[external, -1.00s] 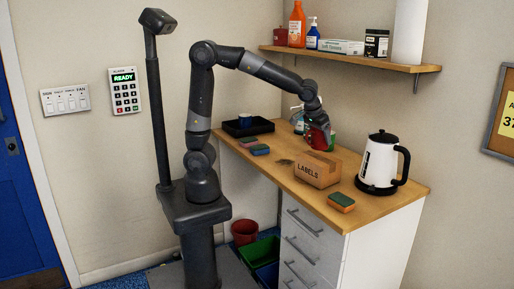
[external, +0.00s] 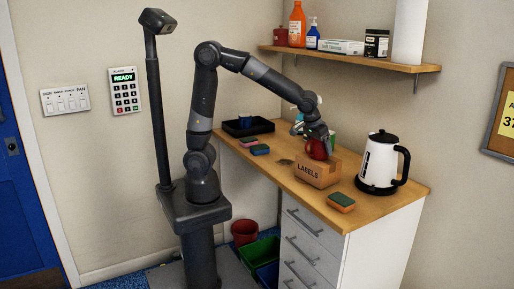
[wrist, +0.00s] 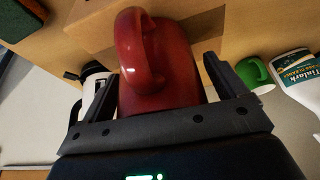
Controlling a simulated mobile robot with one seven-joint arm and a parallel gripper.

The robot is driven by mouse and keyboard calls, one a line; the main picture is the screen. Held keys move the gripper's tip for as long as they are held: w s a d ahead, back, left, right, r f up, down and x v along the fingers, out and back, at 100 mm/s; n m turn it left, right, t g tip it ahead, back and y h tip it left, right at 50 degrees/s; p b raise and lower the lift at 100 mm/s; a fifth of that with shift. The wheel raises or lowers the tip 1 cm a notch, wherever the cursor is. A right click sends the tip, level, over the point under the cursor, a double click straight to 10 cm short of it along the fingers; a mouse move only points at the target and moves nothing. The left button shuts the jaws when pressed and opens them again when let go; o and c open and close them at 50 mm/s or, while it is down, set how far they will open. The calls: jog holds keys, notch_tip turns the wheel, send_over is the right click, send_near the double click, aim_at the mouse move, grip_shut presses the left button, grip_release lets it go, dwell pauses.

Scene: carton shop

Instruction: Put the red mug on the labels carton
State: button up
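The red mug (external: 318,150) is at the top of the labels carton (external: 309,171), in the external view. I cannot tell whether its base touches the carton. My gripper (external: 318,139) is above the mug, pointing down. In the wrist view the red mug (wrist: 165,65) lies between the two fingers of my gripper (wrist: 165,85), handle toward the camera, and the fingers appear closed on its sides. The cardboard of the carton (wrist: 85,22) shows beyond the mug. The mug hides part of the carton's top.
A white kettle (external: 380,161) stands right of the carton. A sponge (external: 341,202) lies in front of it. A green mug (wrist: 255,74) and a white bottle (wrist: 299,76) are nearby. More sponges (external: 260,150) and a black tray (external: 262,128) are at the left. The shelf (external: 350,57) is above.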

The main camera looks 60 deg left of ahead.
jog(key=v, duration=1.1)
jog(key=shift+s+r, duration=0.15)
jog(key=shift+r, duration=0.25)
jog(key=shift+s+a+r, duration=0.1)
jog(key=shift+a+r, duration=0.1)
jog(key=shift+a, duration=0.05)
jog(key=s+a+f, duration=0.1)
jog(key=s+a, duration=0.3)
jog(key=a, duration=0.3)
jog(key=s+a+f, duration=0.2)
jog(key=s+a, duration=0.3)
jog(key=a, duration=0.3)
jog(key=s+a+f+t, duration=0.1)
jog(key=s+a+f, duration=0.1)
jog(key=s+a, duration=0.3)
jog(key=a, duration=0.3)
jog(key=shift+s+a, duration=0.25)
